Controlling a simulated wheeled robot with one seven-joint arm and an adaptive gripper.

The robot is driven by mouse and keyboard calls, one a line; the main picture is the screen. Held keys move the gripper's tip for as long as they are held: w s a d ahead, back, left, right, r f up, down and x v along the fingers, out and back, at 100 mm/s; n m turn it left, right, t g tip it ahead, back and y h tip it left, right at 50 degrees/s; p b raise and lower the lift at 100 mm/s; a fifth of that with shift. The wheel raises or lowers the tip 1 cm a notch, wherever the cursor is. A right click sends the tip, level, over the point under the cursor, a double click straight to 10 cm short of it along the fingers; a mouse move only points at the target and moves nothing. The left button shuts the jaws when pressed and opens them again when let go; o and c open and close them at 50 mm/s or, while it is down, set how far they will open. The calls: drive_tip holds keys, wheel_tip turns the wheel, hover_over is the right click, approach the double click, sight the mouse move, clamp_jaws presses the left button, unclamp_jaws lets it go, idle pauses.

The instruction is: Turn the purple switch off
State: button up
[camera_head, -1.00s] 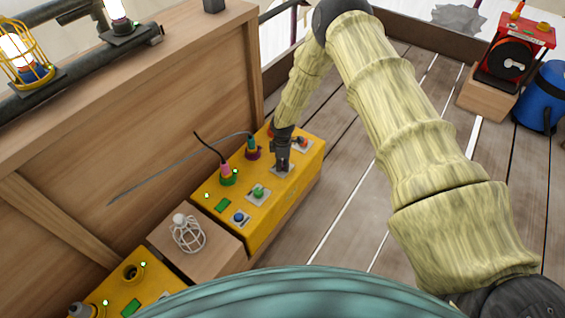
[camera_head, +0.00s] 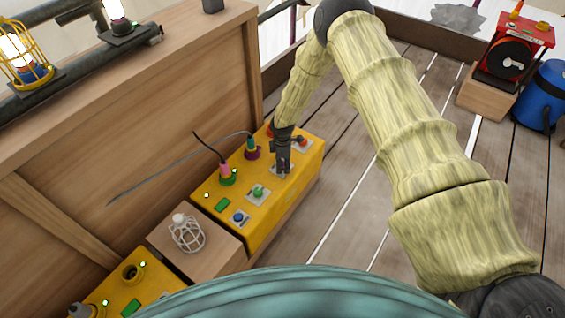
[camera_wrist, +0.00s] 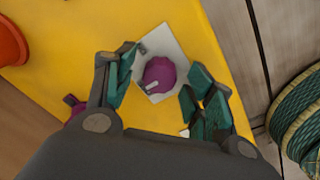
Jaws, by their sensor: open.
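The purple switch is a round knob (camera_wrist: 160,75) with a small light mark, on a square white plate (camera_wrist: 171,48) on the yellow box's top (camera_wrist: 60,60). My gripper (camera_wrist: 162,68) is open in the wrist view, with one green-padded finger on each side of the knob. Whether the fingers touch it, I cannot tell. In the head view my gripper (camera_head: 284,162) is low over the far part of the yellow box (camera_head: 262,222) and hides the purple knob.
A green knob (camera_head: 258,192), a blue knob (camera_head: 238,217) and a red knob (camera_head: 303,143) sit on the same box. Pink (camera_head: 226,172) and teal (camera_head: 251,145) plugs with cables stand along its left side. A wooden panel (camera_head: 140,100) rises left; open plank floor lies right.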

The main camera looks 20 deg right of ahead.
sight(283, 165)
drive_tip(key=shift+r, duration=0.1)
wheel_tip(283, 165, up, 12)
drive_tip(key=shift+s, duration=0.3)
idle(0.4)
idle(0.3)
drive_tip(key=s+a+f+m+y, duration=0.15)
drive_tip(key=s+f+m, duration=0.3)
drive_tip(key=s, duration=0.85)
drive_tip(key=s+a+f+m+y, duration=0.1)
drive_tip(key=s+a+f+m, duration=0.35)
drive_tip(key=s, duration=0.75)
drive_tip(key=s+d+f+m+h, duration=0.1)
drive_tip(key=s+d+m, duration=0.1)
drive_tip(key=s, duration=0.5)
drive_tip(key=s+d+f+m, duration=0.1)
drive_tip(key=s+d+m, duration=0.1)
drive_tip(key=s, duration=0.6)
drive_tip(key=s+d+r+m+h, duration=0.1)
drive_tip(key=s+d+r+m, duration=0.15)
drive_tip(key=s, duration=0.45)
wheel_tip(283, 165, up, 19)
drive_tip(key=p, duration=1.8)
drive_tip(key=shift+s+a+f+g, duration=0.2)
drive_tip(key=shift+s+g, duration=0.1)
drive_tip(key=shift+s, duration=0.1)
